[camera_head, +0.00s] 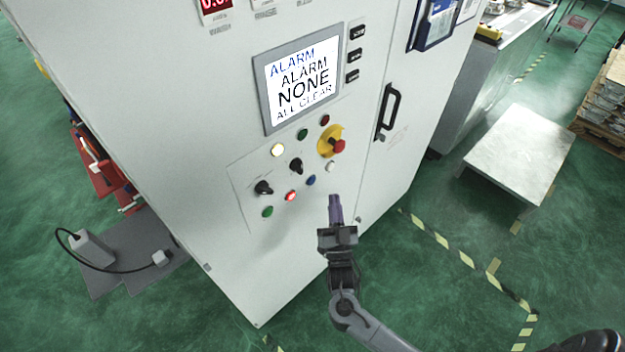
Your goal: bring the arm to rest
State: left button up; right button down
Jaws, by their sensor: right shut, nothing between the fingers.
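My right gripper (335,208) is shut and empty. It points up the picture in front of the lower right part of the control panel on a white cabinet (215,130). The panel carries several buttons and two black knobs, with a red emergency button (338,146) on a yellow plate above the gripper. Whether the fingertips touch the cabinet, I cannot tell. My right arm comes in from the bottom right. The left gripper is not in view.
The cabinet screen (300,85) reads "ALARM NONE ALL CLEAR". A black door handle (388,110) sticks out to the right of the panel. A low pale platform (520,150) stands at right. Green floor (430,280) with yellow-black tape lies open at the lower right.

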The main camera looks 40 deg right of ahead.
dwell(0.6)
jog(key=s+a+f+n+g+y, duration=0.35)
jog(key=s+g, duration=0.25)
jog(key=s, duration=0.2)
jog(key=s+a+f+n+g+y, duration=0.25)
jog(key=s+n+g+y, duration=0.2)
jog(key=s, duration=0.25)
jog(key=s+a+f+n+g+y, duration=0.2)
jog(key=s+a+n+g+y, duration=0.15)
jog(key=s+g, duration=0.4)
notch_tip(320, 180, up, 18)
jog(key=t+p, duration=0.1)
jog(key=p, duration=1.6)
jog(key=shift+w+a+f+m, duration=0.15)
jog(key=shift+a+m, duration=0.2)
jog(key=shift+m, duration=0.1)
jog(key=shift+y, duration=0.25)
